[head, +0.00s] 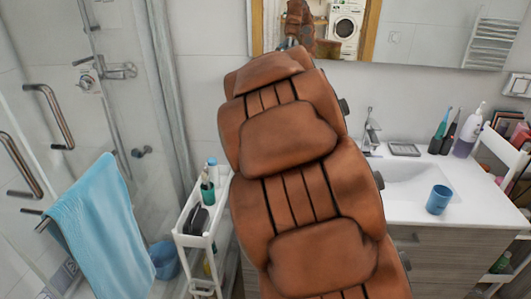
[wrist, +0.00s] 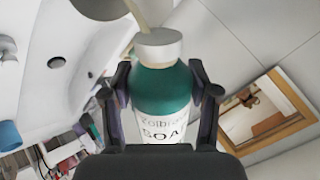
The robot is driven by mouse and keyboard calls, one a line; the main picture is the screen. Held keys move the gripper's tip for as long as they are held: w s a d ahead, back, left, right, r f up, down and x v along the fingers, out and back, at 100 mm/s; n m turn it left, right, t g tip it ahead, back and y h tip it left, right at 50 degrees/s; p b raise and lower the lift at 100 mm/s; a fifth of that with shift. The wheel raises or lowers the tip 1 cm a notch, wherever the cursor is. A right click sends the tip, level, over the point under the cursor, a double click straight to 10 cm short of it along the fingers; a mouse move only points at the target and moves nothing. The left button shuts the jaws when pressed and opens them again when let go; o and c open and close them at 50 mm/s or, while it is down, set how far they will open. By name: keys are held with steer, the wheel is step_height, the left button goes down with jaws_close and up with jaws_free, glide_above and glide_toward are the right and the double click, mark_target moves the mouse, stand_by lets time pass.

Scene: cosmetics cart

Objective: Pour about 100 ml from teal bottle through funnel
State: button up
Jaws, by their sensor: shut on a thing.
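A teal bottle (wrist: 165,90) with a pale grey top and a white label reading "SOA" is between the fingers of my gripper (wrist: 163,92) in the wrist view. The gripper is shut on its sides. A pale strip (wrist: 139,12) meets the bottle's top from above. I cannot tell whether it is liquid or solid. A grey rounded object (wrist: 98,7), cut off by the top edge, is beside it; I cannot tell whether it is the funnel.
A white cart (head: 188,240) at left holds a teal-green bottle (head: 207,188), a white bottle (head: 213,167) and a dark object (head: 198,221). The sink counter (head: 475,188) at right bears a blue cup (head: 438,200) and several toiletries. A blue towel (head: 100,235) hangs at left.

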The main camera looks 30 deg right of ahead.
steer(key=shift+a+r+n+h, duration=0.2)
steer(key=shift+n+h, duration=0.1)
steer(key=shift+h, duration=0.3)
stand_by(1.3)
steer(key=shift+d+f+m+y, duration=0.2)
steer(key=shift+f+m+y, duration=0.1)
steer(key=shift+y, duration=0.3)
steer(key=shift+d+f+m+y, duration=0.2)
steer(key=shift+m+y, duration=0.1)
steer(key=shift+y, duration=0.3)
steer(key=shift+d+f+m+y, duration=0.2)
steer(key=shift+m+y, duration=0.1)
steer(key=shift+y, duration=0.3)
steer(key=y, duration=0.1)
steer(key=f+m+y, duration=0.1)
steer(key=f+y+b, duration=0.1)
steer(key=shift+s+d+m+t+y, duration=0.1)
steer(key=shift+d+m+t+y, duration=0.15)
steer(key=shift+m+t+y, duration=0.05)
steer(key=shift+d+r+m+y+p, duration=0.3)
steer(key=shift+d+r+y+p, duration=0.25)
steer(key=shift+y, duration=0.25)
steer(key=shift+a, duration=0.1)
steer(key=shift+f+m+y+p, duration=0.3)
steer(key=shift+f+y+p, duration=0.05)
steer(key=shift+y+p, duration=0.15)
